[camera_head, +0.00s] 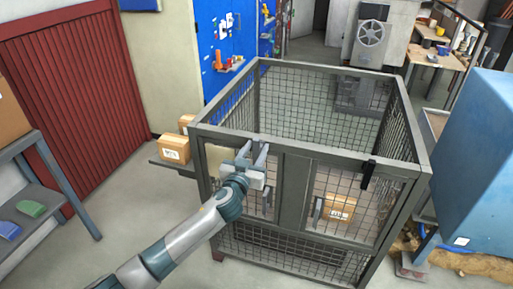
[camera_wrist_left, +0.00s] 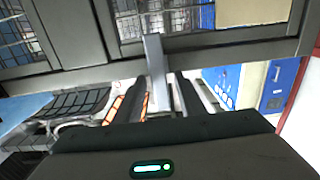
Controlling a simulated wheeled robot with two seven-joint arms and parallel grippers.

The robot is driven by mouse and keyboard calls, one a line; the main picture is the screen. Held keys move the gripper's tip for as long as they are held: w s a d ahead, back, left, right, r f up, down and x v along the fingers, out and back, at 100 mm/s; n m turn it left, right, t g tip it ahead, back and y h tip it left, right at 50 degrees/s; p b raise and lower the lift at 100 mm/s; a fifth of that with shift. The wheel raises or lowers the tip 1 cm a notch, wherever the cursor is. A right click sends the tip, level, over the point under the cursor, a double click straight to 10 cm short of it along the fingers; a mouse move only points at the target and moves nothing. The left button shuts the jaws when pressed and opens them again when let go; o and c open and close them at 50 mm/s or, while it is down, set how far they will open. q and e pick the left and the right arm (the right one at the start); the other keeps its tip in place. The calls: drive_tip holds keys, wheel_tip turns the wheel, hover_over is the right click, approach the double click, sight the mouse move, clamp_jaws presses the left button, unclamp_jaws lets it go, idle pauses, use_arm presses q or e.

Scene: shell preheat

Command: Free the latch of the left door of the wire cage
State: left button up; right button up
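The wire cage (camera_head: 292,168) has a dark grey frame and mesh sides. Its left door (camera_head: 262,222) is at the front left and looks closed. My left gripper (camera_head: 255,150) is at the upper edge of this door, its fingers pointing at the top rail. In the left wrist view, a grey upright bar (camera_wrist_left: 155,62), which looks like the latch, meets the cage rail (camera_wrist_left: 215,40) and reaches down between the fingers (camera_wrist_left: 157,100). The fingers look apart, with gaps beside the bar. In the head view the gripper mostly hides the latch. My right gripper is out of view.
A black latch (camera_head: 368,174) sits on the right door's top edge. A cardboard box (camera_head: 338,207) shows behind the right door's mesh. Another box (camera_head: 174,150) stands left of the cage. A blue machine (camera_head: 478,150) stands close on the right. Floor is clear at front left.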

use_arm(q)
drive_tip(key=shift+w+d, duration=0.15)
drive_tip(key=shift+w, duration=0.2)
drive_tip(key=c, duration=0.8)
clamp_jaws()
